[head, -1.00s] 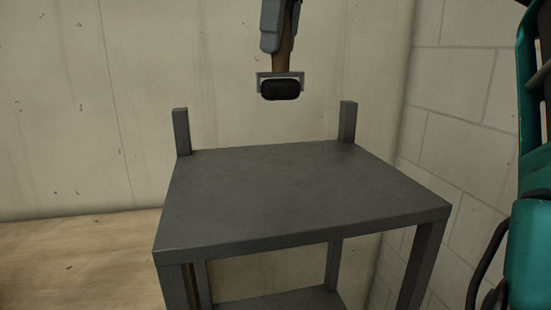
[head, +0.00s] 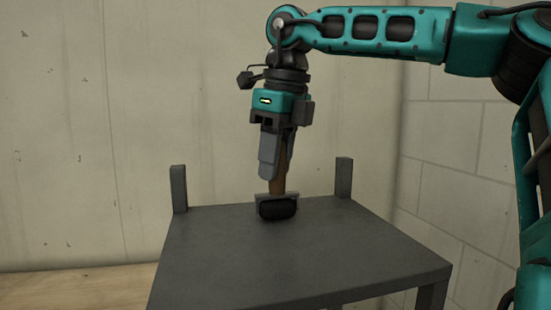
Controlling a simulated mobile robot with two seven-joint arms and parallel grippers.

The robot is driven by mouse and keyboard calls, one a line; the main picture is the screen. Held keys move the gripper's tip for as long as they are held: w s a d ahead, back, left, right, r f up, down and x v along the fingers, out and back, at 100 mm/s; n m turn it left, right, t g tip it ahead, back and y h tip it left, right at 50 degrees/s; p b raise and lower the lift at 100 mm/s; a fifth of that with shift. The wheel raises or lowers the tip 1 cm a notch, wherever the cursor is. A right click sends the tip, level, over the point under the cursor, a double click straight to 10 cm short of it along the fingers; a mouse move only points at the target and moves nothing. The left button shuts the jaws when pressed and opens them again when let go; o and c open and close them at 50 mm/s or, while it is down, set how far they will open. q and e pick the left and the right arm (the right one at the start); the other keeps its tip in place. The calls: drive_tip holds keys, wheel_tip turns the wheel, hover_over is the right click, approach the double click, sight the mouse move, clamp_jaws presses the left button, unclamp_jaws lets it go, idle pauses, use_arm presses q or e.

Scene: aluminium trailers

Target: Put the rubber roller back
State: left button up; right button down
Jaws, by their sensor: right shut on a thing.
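The rubber roller (head: 277,208) has a black cylinder in a grey metal frame and a brown handle. It is upright with the black cylinder at the bottom, at or just above the back part of the dark grey table top (head: 290,260); I cannot tell for sure whether it touches. My right gripper (head: 277,165) points down from above and is shut on the handle. My left gripper is not in view.
Two short grey posts stand at the table's back corners, the left post (head: 178,189) and the right post (head: 343,178). A concrete wall (head: 90,120) is close behind. The rest of the table top is bare.

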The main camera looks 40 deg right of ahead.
sight(289, 201)
drive_tip(key=shift+f, duration=0.1)
drive_tip(key=c, duration=0.8)
unclamp_jaws()
drive_tip(key=r, duration=0.4)
drive_tip(key=s+r, duration=0.1)
drive_tip(key=r, duration=0.3)
drive_tip(key=s+d+r, duration=0.1)
drive_tip(key=r, duration=0.3)
drive_tip(key=shift+s+r, duration=0.1)
drive_tip(key=shift+r, duration=0.2)
